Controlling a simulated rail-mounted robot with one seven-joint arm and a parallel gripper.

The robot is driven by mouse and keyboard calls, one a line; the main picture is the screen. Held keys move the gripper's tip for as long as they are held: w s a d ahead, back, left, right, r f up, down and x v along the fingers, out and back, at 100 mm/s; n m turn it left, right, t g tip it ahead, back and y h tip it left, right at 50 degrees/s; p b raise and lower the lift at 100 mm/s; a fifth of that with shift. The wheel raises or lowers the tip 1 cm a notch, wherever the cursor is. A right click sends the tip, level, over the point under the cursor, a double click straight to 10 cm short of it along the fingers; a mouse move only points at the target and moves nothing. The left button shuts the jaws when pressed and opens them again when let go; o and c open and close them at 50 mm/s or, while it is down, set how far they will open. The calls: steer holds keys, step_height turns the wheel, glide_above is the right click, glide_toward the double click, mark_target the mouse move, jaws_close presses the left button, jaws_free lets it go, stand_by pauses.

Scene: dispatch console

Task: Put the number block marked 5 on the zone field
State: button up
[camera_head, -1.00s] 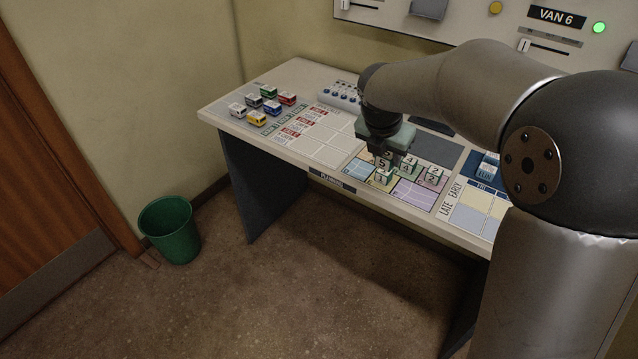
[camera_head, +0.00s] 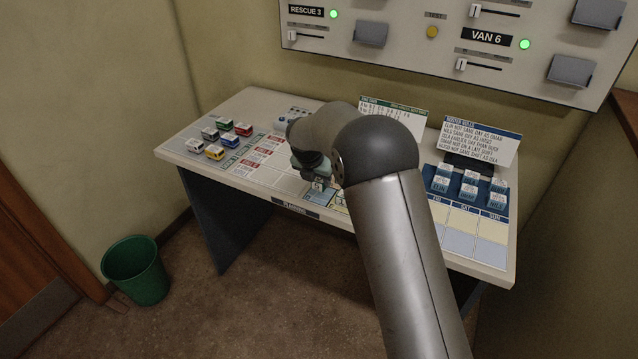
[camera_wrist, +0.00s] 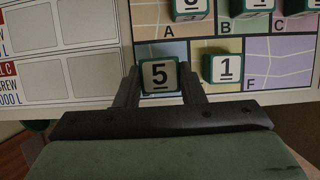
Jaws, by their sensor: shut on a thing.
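My gripper (camera_wrist: 160,92) is shut on the number block marked 5 (camera_wrist: 160,75), a white-topped block with green sides. In the wrist view its numeral faces up. It is over or on the light-blue zone field (camera_wrist: 172,52) at the front left of the zone map, and I cannot tell whether it touches. In the head view my gripper (camera_head: 316,182) is at the desk's front part, mostly behind my arm. The block marked 1 (camera_wrist: 224,68) lies just right of my right finger, on the yellow field. The blue field's letter is hidden.
Several other number blocks (camera_wrist: 190,10) stand on the map's far row, near letters A, B and C. Field F (camera_wrist: 280,65) looks bare. Toy vans (camera_head: 215,150) stand at the desk's left. Name blocks (camera_head: 468,185) stand at the right.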

steer(key=shift+f, duration=1.15)
steer(key=shift+f, duration=0.2)
steer(key=o, duration=1)
steer(key=shift+c, duration=0.2)
steer(key=shift+r, duration=0.15)
